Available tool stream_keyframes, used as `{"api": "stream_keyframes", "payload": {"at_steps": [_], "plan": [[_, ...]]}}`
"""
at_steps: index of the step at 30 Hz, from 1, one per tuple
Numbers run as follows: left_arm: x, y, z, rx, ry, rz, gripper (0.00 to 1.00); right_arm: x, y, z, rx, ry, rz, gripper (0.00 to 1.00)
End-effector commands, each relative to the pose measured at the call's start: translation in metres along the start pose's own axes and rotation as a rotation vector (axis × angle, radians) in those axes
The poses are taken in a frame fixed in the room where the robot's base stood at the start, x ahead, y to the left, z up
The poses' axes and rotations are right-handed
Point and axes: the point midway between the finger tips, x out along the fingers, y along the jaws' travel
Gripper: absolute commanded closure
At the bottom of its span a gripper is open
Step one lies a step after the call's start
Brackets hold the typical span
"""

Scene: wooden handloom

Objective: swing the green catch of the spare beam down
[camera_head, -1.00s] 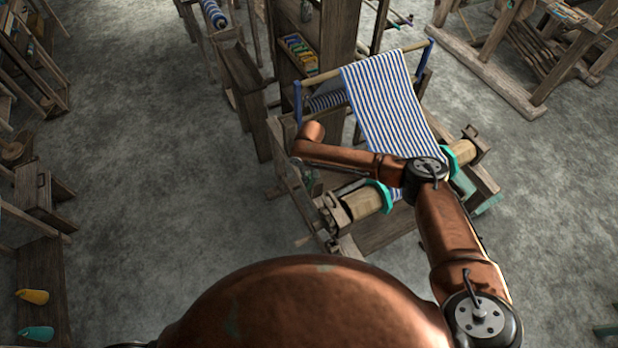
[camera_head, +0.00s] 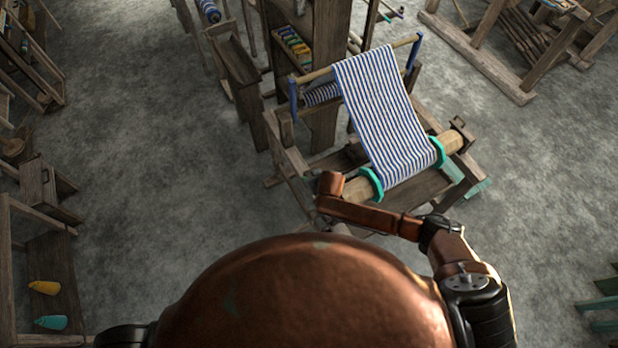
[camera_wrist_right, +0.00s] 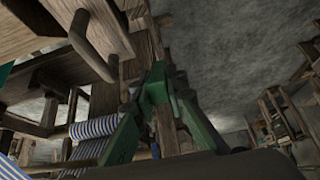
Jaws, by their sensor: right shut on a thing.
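In the wrist view my right gripper (camera_wrist_right: 168,88) has green fingers that come together at a narrow part of the wooden frame. It is shut on that part, which is mostly hidden between the fingertips. I cannot tell a green catch apart from the green fingers. In the head view my right arm reaches left along the near side of the loom, and its gripper is hidden. The loom's near wooden beam (camera_head: 356,190) carries striped cloth (camera_head: 385,115) between a left teal ring (camera_head: 372,183) and a right teal ring (camera_head: 437,151). My left gripper is out of view.
A wooden handle bar (camera_wrist_right: 92,45) and a striped roll (camera_wrist_right: 92,127) are close to the gripper in the wrist view. A tall shelf (camera_head: 325,70) stands behind the loom. Open grey floor (camera_head: 170,190) lies to the left. More wooden frames stand around the edges.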

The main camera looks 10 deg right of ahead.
Motion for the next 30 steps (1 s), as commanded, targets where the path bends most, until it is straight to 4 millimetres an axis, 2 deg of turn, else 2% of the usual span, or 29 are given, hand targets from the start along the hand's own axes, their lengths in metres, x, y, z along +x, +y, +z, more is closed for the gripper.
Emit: {"api": "stream_keyframes", "payload": {"at_steps": [6,20,21,28,30], "plan": [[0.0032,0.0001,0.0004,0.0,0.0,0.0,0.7,0.0016,-0.0009,0.006,0.001,0.057,-0.002,1.0],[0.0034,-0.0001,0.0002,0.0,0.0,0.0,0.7,0.0014,-0.0007,0.006,0.0,0.071,-0.001,1.0],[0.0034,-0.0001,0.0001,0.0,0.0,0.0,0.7,0.0014,-0.0007,0.006,0.0,0.071,-0.001,0.86],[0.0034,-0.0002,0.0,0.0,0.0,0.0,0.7,0.0013,-0.0004,0.0059,-0.001,0.07,-0.001,0.7],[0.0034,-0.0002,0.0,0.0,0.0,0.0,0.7,0.0013,-0.0003,0.0059,-0.001,0.07,0.0,0.7]]}}
